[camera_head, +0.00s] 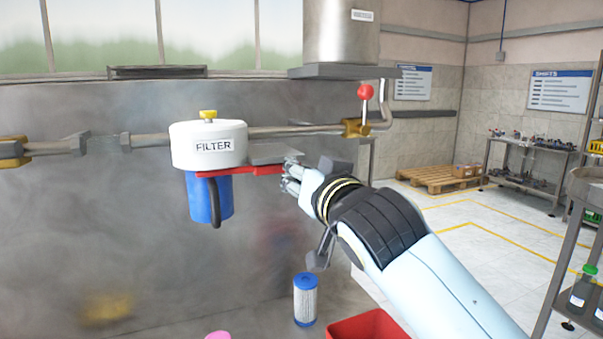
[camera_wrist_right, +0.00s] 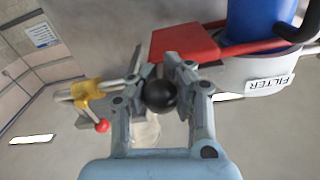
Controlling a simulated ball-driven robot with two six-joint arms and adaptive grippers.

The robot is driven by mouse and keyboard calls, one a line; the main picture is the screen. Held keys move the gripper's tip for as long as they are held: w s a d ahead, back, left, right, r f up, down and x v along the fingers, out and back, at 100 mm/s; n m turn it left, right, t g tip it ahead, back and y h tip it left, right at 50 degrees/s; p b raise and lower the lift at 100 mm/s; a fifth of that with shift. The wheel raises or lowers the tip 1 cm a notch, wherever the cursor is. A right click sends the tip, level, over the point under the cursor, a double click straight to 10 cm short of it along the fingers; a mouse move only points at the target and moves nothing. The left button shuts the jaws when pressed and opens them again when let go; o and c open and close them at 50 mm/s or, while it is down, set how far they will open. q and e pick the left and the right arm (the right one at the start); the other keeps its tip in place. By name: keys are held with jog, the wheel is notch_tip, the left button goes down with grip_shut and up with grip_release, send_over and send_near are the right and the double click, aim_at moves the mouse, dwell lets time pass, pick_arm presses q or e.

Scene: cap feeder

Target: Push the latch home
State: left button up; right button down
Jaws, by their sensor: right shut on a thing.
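The white filter head (camera_head: 208,146) hangs on the pipe with a blue bowl (camera_head: 208,198) below it. A red latch bar (camera_head: 240,171) runs from under the head to the right, toward my right gripper. The bar (camera_wrist_right: 190,43) also shows in the right wrist view, just beyond the fingertips. My right gripper (camera_head: 291,176) is at the bar's right end. In the right wrist view my gripper (camera_wrist_right: 158,92) is shut on a black ball knob (camera_wrist_right: 160,96). The knob's join to the red bar is hidden. My left gripper is not in view.
A brass valve with a red ball handle (camera_head: 365,92) stands on the pipe, up and right of my gripper. A filter cartridge (camera_head: 305,299) and a red bin (camera_head: 367,325) are below.

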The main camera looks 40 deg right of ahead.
jog(key=c, duration=1.8)
grip_release()
jog(key=o, duration=0.5)
jog(key=shift+w+a, duration=0.1)
jog(key=shift+a, duration=0.25)
jog(key=shift+o, duration=1.5)
jog(key=shift+d, duration=0.15)
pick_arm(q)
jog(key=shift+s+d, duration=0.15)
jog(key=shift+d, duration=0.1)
pick_arm(e)
jog(key=v, duration=1.2)
jog(key=shift+d+f, duration=0.1)
jog(key=shift+f, duration=0.05)
